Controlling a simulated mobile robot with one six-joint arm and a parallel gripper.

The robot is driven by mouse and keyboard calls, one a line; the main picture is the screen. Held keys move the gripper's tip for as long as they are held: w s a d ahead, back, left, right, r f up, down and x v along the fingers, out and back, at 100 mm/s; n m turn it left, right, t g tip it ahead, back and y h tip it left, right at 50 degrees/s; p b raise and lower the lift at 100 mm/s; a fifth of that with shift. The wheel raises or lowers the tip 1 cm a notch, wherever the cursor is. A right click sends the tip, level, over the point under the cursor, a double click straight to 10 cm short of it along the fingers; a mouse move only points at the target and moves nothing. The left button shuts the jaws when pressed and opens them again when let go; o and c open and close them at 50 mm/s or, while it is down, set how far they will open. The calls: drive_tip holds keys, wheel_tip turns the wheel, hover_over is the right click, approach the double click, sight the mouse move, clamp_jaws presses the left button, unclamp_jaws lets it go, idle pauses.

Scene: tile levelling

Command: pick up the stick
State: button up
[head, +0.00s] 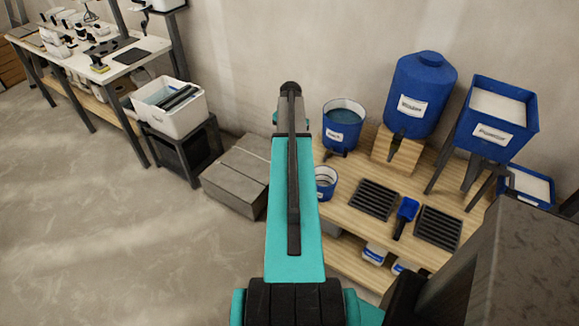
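I cannot make out a stick for certain in the head view. My teal arm rises through the middle of the picture, with a long dark strip along it. My gripper is not visible, so I cannot see whether it is open or shut. The arm hides part of the wall and floor behind it.
A wooden bench (353,163) at right bears a blue bucket (343,137), a blue tank (420,90), a blue hopper (497,127), a blue scoop (407,212) and two dark grates. A white bin (177,121) of dark items and a grey box (236,180) stand left. Left floor is clear.

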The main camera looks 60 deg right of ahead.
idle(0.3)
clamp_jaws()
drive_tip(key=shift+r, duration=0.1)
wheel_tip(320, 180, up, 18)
drive_tip(key=b, duration=0.4)
drive_tip(key=shift+b, duration=0.35)
idle(0.4)
idle(0.5)
